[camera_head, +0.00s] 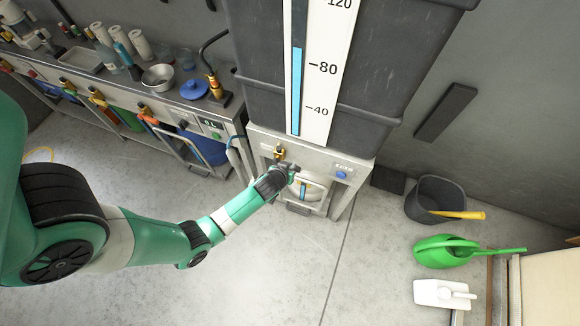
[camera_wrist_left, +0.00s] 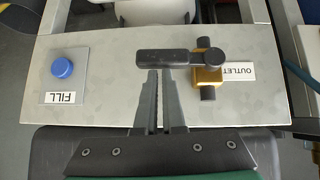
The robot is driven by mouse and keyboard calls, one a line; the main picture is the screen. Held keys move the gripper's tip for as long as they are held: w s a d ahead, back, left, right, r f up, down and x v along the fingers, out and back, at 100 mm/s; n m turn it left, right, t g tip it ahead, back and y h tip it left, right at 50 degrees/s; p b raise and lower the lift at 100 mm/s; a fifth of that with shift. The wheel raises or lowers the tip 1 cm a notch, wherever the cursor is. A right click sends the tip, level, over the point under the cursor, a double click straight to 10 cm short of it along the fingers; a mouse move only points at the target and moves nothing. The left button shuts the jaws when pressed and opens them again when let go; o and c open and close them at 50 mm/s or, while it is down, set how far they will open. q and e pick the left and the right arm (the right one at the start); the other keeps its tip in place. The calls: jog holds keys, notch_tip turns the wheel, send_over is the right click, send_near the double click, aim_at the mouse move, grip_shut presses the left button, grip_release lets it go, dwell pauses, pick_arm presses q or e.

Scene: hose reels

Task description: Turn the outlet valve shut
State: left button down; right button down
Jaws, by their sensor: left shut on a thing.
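The outlet valve shows in the left wrist view as a brass body (camera_wrist_left: 207,76) with dark pipe stubs above and below, beside an OUTLET label (camera_wrist_left: 238,72). Its black lever (camera_wrist_left: 165,58) points left from the pivot, across the line of the stubs. My left gripper (camera_wrist_left: 160,72) is shut on the lever, left of the brass body; the grip itself is partly hidden. In the head view my left gripper (camera_head: 288,168) is at the stand's front panel, just below and right of the brass valve (camera_head: 279,153).
A blue FILL button (camera_wrist_left: 62,68) is on the same panel. The grey tank (camera_head: 400,60) with its level scale (camera_head: 316,85) stands above. A workbench (camera_head: 150,95) is to the left. A black bucket (camera_head: 425,205) and green watering can (camera_head: 443,252) stand on the floor at right.

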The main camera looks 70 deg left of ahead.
pick_arm(q)
jog(key=shift+s+d+f, duration=0.1)
jog(key=shift+s+f, duration=0.3)
jog(key=shift+f, duration=0.1)
jog(key=s+d+r+p, duration=0.2)
jog(key=r+p, duration=0.2)
jog(key=r, duration=0.2)
jog(key=s+d+r+p, duration=0.2)
jog(key=d+r+p, duration=0.1)
jog(key=r, duration=0.3)
jog(key=shift+p, duration=0.7)
jog(key=shift+d, duration=0.1)
